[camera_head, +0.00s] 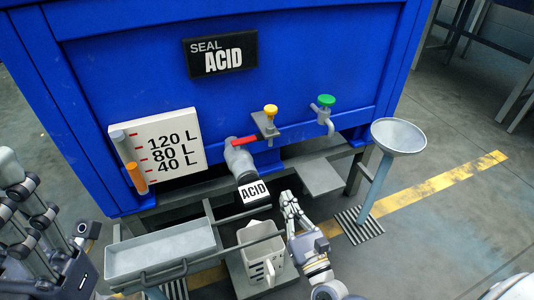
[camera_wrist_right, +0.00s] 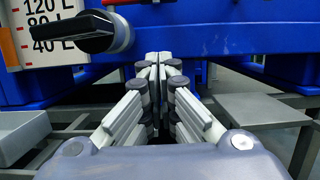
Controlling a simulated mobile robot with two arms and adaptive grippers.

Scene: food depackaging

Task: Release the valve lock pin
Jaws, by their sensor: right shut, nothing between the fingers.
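A yellow-knobbed pin (camera_head: 270,110) stands upright in a grey bracket on the blue tank; I take it for the lock pin. Left of it, the grey valve (camera_head: 238,158) has a red lever (camera_head: 244,141) lying across its top. My right gripper (camera_head: 288,198) is shut and empty, below the pin and right of the spout. Its fingertips (camera_wrist_right: 160,58) meet in the wrist view. My left gripper (camera_head: 30,195) is at the left edge, partly cut off.
A green-topped tap (camera_head: 326,101) is right of the pin. A funnel basin (camera_head: 398,136) stands farther right. A white jug (camera_head: 262,262) sits under the spout, beside a grey tray (camera_head: 160,250). A grey shelf (camera_head: 318,177) juts out right of my right gripper.

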